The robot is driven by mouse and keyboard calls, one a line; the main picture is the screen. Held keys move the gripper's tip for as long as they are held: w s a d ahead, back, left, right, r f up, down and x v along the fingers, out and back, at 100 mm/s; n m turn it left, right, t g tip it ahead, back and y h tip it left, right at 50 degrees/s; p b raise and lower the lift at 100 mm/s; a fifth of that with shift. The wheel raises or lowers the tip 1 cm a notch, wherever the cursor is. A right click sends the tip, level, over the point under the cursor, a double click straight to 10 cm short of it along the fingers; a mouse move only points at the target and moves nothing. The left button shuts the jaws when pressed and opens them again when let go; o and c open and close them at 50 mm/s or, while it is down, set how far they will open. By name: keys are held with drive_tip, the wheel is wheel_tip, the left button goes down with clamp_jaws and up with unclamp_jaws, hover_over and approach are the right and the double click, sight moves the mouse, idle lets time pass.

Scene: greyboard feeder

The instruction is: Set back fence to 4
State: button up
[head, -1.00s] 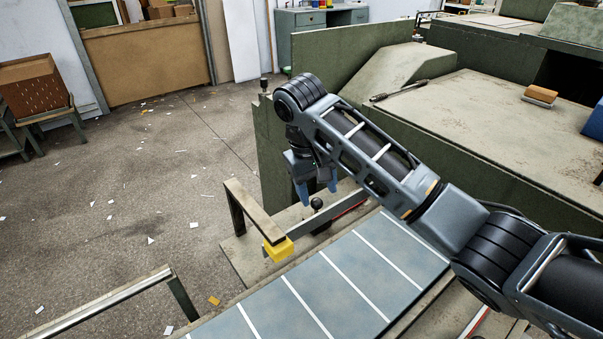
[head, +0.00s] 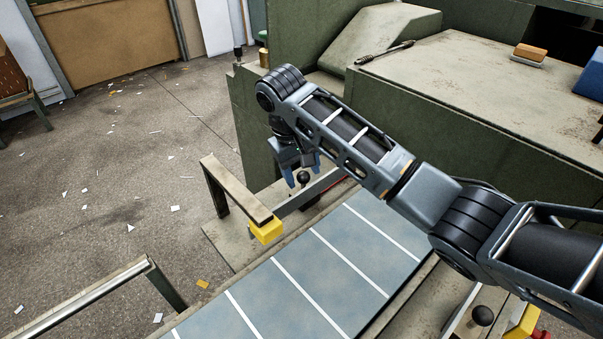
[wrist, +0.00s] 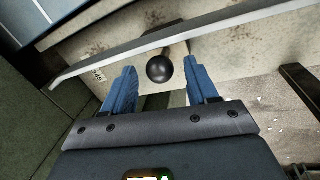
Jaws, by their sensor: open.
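The back fence appears to be the pale metal bar (head: 322,185) across the far end of the feeder bed. It also crosses the wrist view (wrist: 215,22). A black ball knob (head: 303,177) stands beside the bar. My gripper (wrist: 158,68) is open, pointing down, with one blue finger on each side of the knob (wrist: 160,69). A visible gap separates each finger from the knob in the wrist view. A small scale label (wrist: 98,75) with digits is partly visible left of the fingers; I cannot read the setting.
Grey-blue boards with white gaps (head: 330,265) lie on the bed. A yellow block (head: 267,230) hangs from a bracket left of the bar. A second black knob (head: 482,316) is at the lower right. A green machine wall (head: 480,150) stands behind my arm. Floor at left is open.

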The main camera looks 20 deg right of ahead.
drive_tip(key=shift+f, duration=0.25)
drive_tip(key=shift+c, duration=0.4)
clamp_jaws()
